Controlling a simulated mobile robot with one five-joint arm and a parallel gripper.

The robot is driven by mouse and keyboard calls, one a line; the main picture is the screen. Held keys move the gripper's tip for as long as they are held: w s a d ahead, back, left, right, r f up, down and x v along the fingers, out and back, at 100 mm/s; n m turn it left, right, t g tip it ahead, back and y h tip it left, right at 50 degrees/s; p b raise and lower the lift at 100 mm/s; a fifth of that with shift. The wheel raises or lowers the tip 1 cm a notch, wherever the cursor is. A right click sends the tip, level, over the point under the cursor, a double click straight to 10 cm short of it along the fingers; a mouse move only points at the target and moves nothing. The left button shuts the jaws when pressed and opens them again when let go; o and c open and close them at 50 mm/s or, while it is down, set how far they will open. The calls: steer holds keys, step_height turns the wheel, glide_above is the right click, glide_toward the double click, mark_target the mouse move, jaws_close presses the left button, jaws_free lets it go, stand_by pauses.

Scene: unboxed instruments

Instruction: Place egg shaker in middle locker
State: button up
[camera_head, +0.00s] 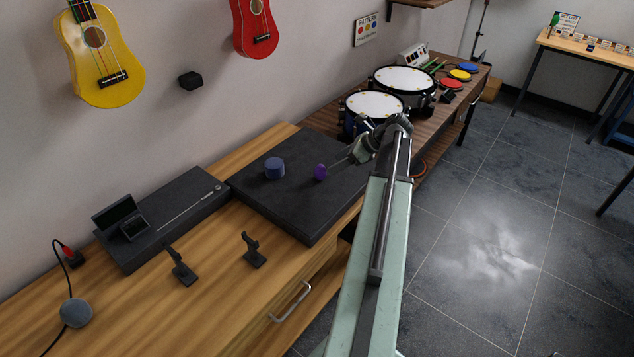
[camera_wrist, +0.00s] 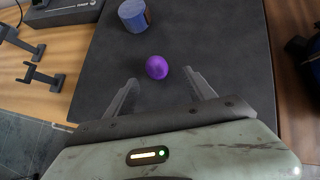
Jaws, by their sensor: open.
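A purple egg-shaped shaker (camera_head: 320,172) lies on a flat dark grey box top (camera_head: 300,222) on the wooden cabinet. In the wrist view the egg shaker (camera_wrist: 157,67) is ahead of my open gripper (camera_wrist: 160,80), roughly centred between the two fingertips and just beyond them. My gripper (camera_head: 345,160) also shows in the head view, reaching in from the right beside the egg, jaws empty. I cannot tell its exact height above the surface. No locker can be made out in either view.
A blue cylinder (camera_head: 275,168) stands left of the egg, also in the wrist view (camera_wrist: 134,15). A black case (camera_head: 165,217) and two small black stands (camera_head: 253,250) are further left. Drums (camera_head: 403,80) stand beyond my arm. Guitars hang on the wall.

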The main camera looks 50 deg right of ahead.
mark_target(321, 171)
steer(key=b+x, duration=0.3)
steer(key=x, duration=0.2)
steer(key=b+x, duration=0.2)
steer(key=shift+a+f+b, duration=0.3)
steer(key=shift+a, duration=0.1)
steer(key=shift+w, duration=0.25)
steer(key=shift+r, duration=0.1)
jaws_close()
